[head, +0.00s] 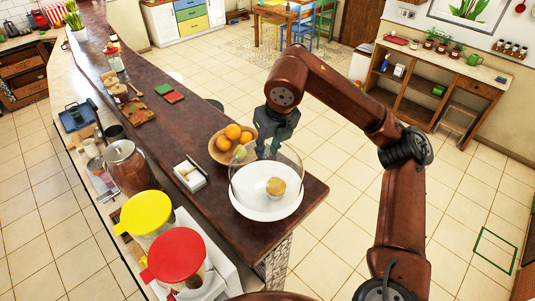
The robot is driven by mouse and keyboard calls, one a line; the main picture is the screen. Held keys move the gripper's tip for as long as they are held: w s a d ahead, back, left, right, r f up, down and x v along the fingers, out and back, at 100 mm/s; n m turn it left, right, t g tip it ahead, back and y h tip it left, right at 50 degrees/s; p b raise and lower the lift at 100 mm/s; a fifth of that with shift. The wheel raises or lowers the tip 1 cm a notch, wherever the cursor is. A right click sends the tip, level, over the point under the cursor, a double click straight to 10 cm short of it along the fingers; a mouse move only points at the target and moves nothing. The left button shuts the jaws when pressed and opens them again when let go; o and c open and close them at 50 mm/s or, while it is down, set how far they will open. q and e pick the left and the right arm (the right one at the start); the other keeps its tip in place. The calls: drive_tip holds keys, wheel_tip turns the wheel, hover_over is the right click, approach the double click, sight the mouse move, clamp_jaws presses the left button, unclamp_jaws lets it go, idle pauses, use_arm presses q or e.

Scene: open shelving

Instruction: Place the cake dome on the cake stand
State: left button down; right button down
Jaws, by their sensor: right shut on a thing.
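The white cake stand (262,212) is at the near right end of the dark wooden counter, with a small round cake (275,187) on it. The clear cake dome (295,168) is upright over the stand and the cake shows through it. I cannot tell whether its lower rim touches the plate. My right gripper (269,150) comes down from above and is shut on the top of the dome. Its fingertips are partly blurred against the glass. My left gripper is not in view.
A wooden bowl of oranges (220,152) stands close behind the dome to the left. A small white box (190,176) lies left of the stand. Jars with yellow (146,212) and red (177,254) lids stand at the near left. The counter's edge is just right of the stand.

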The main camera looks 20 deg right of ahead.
sight(267, 158)
drive_tip(key=shift+w+d+f, duration=0.3)
drive_tip(key=shift+w+f, duration=0.35)
drive_tip(key=shift+f, duration=0.1)
drive_tip(key=shift+s+p+x, duration=0.2)
drive_tip(key=shift+p+x, duration=0.1)
drive_tip(key=shift+x, duration=0.5)
drive_tip(key=shift+s+p+x, duration=0.15)
drive_tip(key=shift+p+x, duration=0.15)
drive_tip(key=shift+x, duration=0.5)
drive_tip(key=shift+d+f, duration=0.1)
drive_tip(key=shift+f, duration=0.1)
drive_tip(key=c, duration=1.7)
unclamp_jaws()
drive_tip(key=shift+o, duration=0.2)
